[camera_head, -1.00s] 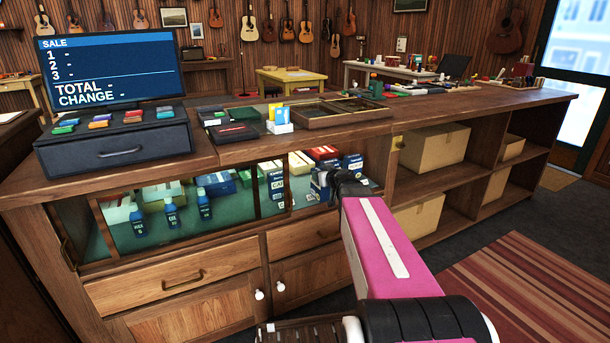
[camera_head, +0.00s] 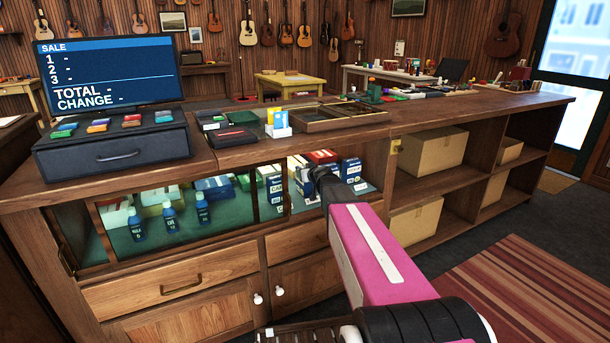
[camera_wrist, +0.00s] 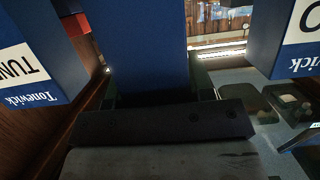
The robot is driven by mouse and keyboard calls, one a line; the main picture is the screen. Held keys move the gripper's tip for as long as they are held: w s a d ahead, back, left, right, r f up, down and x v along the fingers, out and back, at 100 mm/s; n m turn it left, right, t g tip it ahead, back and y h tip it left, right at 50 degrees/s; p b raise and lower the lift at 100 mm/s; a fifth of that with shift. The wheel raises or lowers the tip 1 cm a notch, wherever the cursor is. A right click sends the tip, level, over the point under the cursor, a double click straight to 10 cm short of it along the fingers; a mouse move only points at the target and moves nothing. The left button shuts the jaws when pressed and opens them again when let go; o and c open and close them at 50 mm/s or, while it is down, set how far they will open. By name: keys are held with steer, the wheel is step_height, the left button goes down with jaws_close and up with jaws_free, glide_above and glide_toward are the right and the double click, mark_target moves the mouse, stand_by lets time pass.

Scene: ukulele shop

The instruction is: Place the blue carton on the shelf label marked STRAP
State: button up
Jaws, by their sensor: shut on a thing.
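In the wrist view a plain blue carton (camera_wrist: 138,45) stands between the fingers of my gripper (camera_wrist: 155,88), which is shut on it. In the head view my gripper (camera_head: 322,178) is inside the right part of the display case, among blue-and-white cartons. The arm and gripper mostly hide the held carton there. One blue-and-white carton (camera_wrist: 30,65) with "TUN" lettering is close on the left in the wrist view, and another (camera_wrist: 285,40) is on the right. I cannot make out a STRAP label in either view.
The case's wooden counter top (camera_head: 250,152) lies above my gripper, and a wooden upright (camera_head: 384,185) stands to its right. Blue bottles (camera_head: 170,218) stand in the left part. Open shelves with cardboard boxes (camera_head: 436,150) are to the right.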

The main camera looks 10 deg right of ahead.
steer(key=shift+f, duration=0.25)
steer(key=shift+f, duration=0.1)
steer(key=o, duration=1)
